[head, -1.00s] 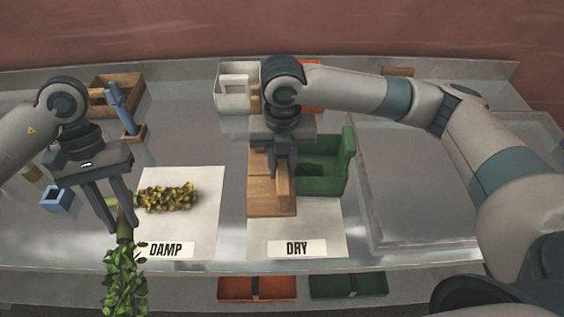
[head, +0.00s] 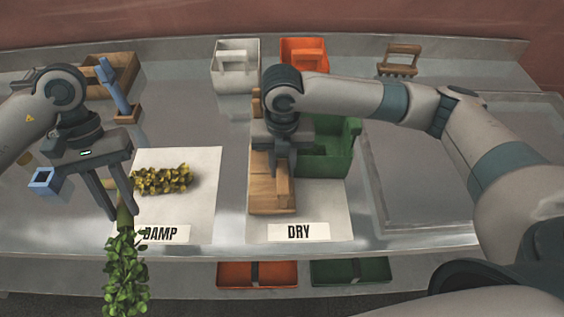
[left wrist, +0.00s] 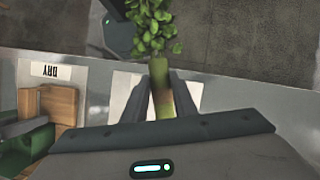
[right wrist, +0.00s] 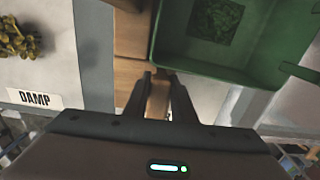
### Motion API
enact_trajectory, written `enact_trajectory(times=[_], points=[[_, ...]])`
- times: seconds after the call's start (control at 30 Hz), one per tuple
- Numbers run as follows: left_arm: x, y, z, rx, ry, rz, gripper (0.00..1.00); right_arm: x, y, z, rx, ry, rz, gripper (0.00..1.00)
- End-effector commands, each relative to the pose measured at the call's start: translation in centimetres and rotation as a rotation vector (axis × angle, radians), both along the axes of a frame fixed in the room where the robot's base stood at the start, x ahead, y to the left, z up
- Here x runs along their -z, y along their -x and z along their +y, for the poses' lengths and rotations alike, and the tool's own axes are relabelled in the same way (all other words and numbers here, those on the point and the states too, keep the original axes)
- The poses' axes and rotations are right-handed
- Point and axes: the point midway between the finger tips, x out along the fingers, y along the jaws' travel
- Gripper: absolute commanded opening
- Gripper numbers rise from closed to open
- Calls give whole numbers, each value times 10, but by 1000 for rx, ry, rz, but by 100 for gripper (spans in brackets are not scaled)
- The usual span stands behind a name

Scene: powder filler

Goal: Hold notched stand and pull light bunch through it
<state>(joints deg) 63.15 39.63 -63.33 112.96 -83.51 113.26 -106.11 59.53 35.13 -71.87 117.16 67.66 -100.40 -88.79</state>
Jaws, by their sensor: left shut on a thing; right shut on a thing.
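The light green leafy bunch (head: 126,275) hangs past the front edge of the table. My left gripper (head: 122,208) is shut on its stem (left wrist: 162,88), leaves pointing toward me. The wooden notched stand (head: 270,198) is over the DRY sheet. My right gripper (head: 281,170) is shut on its upright part, which also shows in the right wrist view (right wrist: 130,85). The bunch is apart from the stand, to its left. The notch is hidden by the gripper. I cannot tell whether the stand touches the table.
A yellowish bunch (head: 160,180) lies on the DAMP sheet (head: 190,212). A green bin (head: 335,165) stands right beside the stand. White (head: 233,80) and orange (head: 318,55) bins and a wooden rack (head: 400,62) are at the back. A clear tray (head: 440,215) is right.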

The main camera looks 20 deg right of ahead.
Motion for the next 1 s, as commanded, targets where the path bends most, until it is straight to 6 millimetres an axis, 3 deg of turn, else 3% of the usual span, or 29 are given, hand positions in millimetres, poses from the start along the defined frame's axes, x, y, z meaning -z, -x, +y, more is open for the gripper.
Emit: enact_trajectory(times=[0.8, 1.0], points=[[-10, 0, 0, 0, 0, 0, 2, -2, 1, 0, 1, 0, -2, 0], [-6, 0, 0, 0, 0, 0, 2, 8, 2, 0, 0, 0, -2, 0]])
